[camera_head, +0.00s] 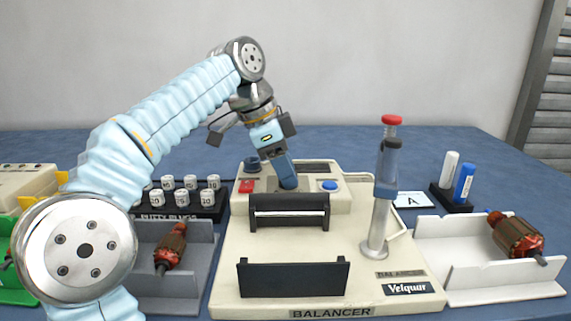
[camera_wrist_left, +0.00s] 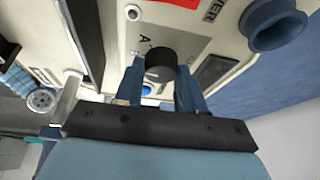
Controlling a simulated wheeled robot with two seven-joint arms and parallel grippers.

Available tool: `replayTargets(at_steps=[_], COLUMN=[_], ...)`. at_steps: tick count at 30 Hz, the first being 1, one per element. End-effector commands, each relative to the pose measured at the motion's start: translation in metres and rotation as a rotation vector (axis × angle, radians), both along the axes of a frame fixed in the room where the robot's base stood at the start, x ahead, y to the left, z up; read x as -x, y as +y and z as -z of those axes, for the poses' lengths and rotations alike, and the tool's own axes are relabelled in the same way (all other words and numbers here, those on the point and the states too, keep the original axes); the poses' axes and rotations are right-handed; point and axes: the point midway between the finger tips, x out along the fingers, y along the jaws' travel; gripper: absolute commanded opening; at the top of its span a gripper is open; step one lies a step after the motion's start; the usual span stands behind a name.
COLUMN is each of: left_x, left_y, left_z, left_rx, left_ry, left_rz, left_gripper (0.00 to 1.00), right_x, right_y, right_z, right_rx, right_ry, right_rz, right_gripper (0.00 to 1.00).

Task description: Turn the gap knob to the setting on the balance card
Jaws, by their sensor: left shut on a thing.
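The balancer (camera_head: 330,262) stands in the middle of the table, with its control panel at the back. My left gripper (camera_head: 286,172) reaches down to that panel, between a red button and a blue button. In the left wrist view, its blue fingers (camera_wrist_left: 160,78) are shut on the black gap knob (camera_wrist_left: 160,58), one on each side. A letter A shows on the grey dial plate (camera_wrist_left: 138,40) beside the knob; other marks are hidden. In the head view the fingers hide the knob. A white card (camera_head: 413,200) reading "A", apparently the balance card, lies right of the balancer.
A post with a red top (camera_head: 383,190) rises from the balancer, right of my gripper. Putty plugs (camera_head: 180,198) stand in a rack at left. A grey tray (camera_head: 150,290) and a white tray (camera_head: 490,265) each hold an armature. Two markers (camera_head: 464,182) stand at right.

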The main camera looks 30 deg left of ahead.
Motion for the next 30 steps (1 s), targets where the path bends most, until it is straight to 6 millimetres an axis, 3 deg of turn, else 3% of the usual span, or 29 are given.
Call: replayTargets(at_steps=[15,30], left_x=[-0.003,-0.004], left_y=[0.002,0.002], left_z=[-0.003,0.000], left_rx=[-0.001,-0.001], left_ry=[0.002,0.000], left_rz=[0.423,0.655], left_gripper=[0.09,0.09], right_x=[0.001,0.001], right_y=[0.005,0.005], right_z=[-0.042,-0.056], right_rx=[-0.009,-0.010], right_ry=[0.003,0.004], right_rz=[-0.010,-0.014], right_gripper=[1.00,1.00])
